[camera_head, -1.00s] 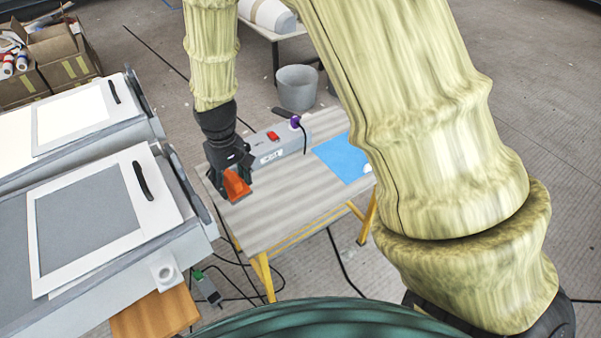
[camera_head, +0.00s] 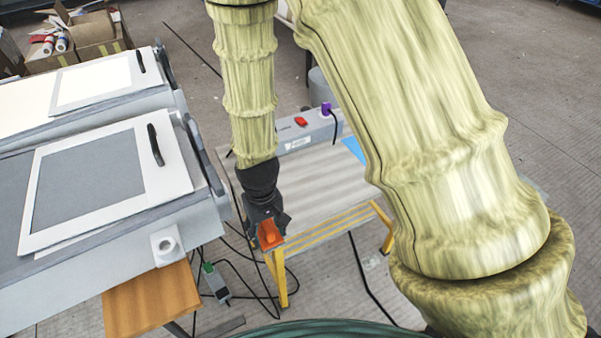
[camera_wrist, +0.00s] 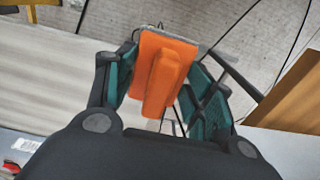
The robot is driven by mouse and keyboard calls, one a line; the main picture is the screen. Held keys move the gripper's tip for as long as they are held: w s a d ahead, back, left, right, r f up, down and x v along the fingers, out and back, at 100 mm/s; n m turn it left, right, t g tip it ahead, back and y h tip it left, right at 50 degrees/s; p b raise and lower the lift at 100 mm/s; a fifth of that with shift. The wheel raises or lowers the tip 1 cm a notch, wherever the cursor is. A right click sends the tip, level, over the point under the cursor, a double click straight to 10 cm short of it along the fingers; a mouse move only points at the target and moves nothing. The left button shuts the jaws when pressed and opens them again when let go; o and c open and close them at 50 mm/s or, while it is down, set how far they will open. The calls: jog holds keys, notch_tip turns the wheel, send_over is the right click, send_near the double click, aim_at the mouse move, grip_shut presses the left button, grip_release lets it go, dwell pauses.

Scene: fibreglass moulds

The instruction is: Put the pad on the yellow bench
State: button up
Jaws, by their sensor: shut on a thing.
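The pad is an orange block with a raised grip and a grey underside; it shows in the wrist view (camera_wrist: 165,75) and small in the head view (camera_head: 270,234). My gripper (camera_head: 268,222) is shut on the pad's raised grip. In the head view it is at the near left edge of the yellow bench, which has a grey wooden top (camera_head: 330,188) and yellow legs. In the wrist view the pad is over the floor just beyond the bench top's edge (camera_wrist: 45,75). The pad's height relative to the top is hard to tell.
A grey power box (camera_head: 305,132) with a red switch and purple plug stands at the bench's back. A blue sheet (camera_head: 354,150) lies partly hidden by my arm. Grey moulds (camera_head: 95,185) stand left, above a brown wooden board (camera_head: 150,298). Black cables (camera_head: 245,275) lie on the floor.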

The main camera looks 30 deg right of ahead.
jog(key=w+d+p, duration=0.1)
jog(key=w, duration=0.3)
jog(key=w+d+f, duration=0.1)
jog(key=w+d, duration=0.1)
jog(key=w, duration=0.3)
jog(key=w+d+p, duration=0.1)
jog(key=w, duration=0.4)
jog(key=shift+d+f+p, duration=0.2)
jog(key=shift+d+p, duration=0.1)
jog(key=shift+d, duration=0.05)
jog(key=shift+w+f+p, duration=0.15)
jog(key=shift+f+p, duration=0.3)
jog(key=shift+f, duration=1.3)
jog(key=shift+f, duration=0.15)
jog(key=o, duration=0.9)
jog(key=shift+r+b, duration=1)
jog(key=shift+r, duration=5.2)
